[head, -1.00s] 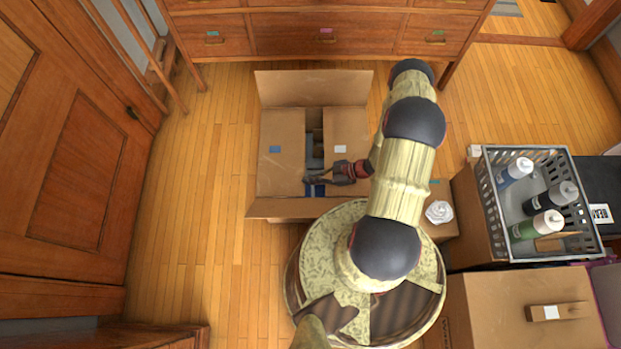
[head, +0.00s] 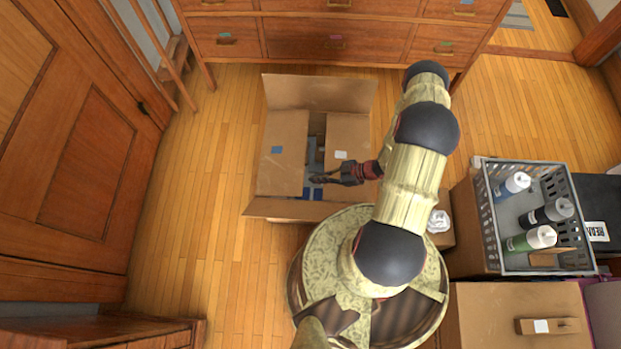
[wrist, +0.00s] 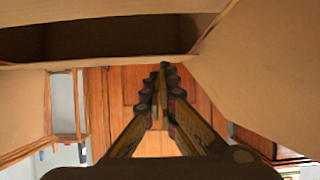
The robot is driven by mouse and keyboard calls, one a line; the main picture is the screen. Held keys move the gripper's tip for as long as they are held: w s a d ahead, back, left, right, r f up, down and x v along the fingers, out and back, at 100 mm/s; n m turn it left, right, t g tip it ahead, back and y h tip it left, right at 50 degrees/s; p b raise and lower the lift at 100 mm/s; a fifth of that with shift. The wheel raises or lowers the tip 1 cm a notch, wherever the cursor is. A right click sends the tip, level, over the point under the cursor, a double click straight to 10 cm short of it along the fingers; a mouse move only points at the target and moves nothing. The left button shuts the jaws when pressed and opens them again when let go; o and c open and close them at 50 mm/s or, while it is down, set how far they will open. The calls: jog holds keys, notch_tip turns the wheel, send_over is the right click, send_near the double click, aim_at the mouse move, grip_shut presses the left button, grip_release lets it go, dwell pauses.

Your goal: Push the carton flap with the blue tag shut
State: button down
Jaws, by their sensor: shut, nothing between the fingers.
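The open-topped brown carton (head: 318,202) stands on the floor in the head view. Its left flap (head: 284,172) carries a blue tag (head: 277,150) and leans over the left part of the opening; its exact angle is hard to tell. The right flap (head: 348,137) has a white tag (head: 341,155). A gap between them shows blue things inside. My gripper (head: 314,180) is shut and empty over this gap, its tips close beside the left flap's inner edge; contact is unclear. The wrist view shows my closed fingers (wrist: 162,75) with cardboard around them.
The carton's back flap (head: 320,93) and front flap (head: 290,208) stand outward. A wooden drawer unit (head: 335,40) is behind it, and a wooden door (head: 80,150) is at the left. A grey crate (head: 485,225) with bottles is at the right. Floor left of the carton is clear.

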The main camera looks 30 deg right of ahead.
jog(key=v, duration=0.3)
jog(key=f+p+v, duration=0.1)
jog(key=v, duration=0.2)
jog(key=shift+s+d, duration=0.15)
jog(key=shift+d, duration=0.15)
jog(key=shift+r, duration=0.15)
jog(key=w+a+r+n+g+h+p, duration=0.2)
jog(key=w+a+r+p, duration=0.2)
jog(key=w+r+p, duration=0.55)
jog(key=m+h+b, duration=0.2)
jog(key=b, duration=0.2)
send_over(297, 167)
jog(key=s+d, duration=0.2)
jog(key=f, duration=0.8)
jog(key=shift+w+f, duration=0.25)
jog(key=shift+f, duration=0.15)
jog(key=shift+s+d+f, duration=0.1)
jog(key=shift+d+f, duration=0.1)
jog(key=shift+f, duration=0.35)
jog(key=shift+d+f, duration=0.15)
jog(key=shift+f, duration=0.45)
jog(key=shift+f+b, duration=0.35)
jog(key=shift+f, duration=0.2)
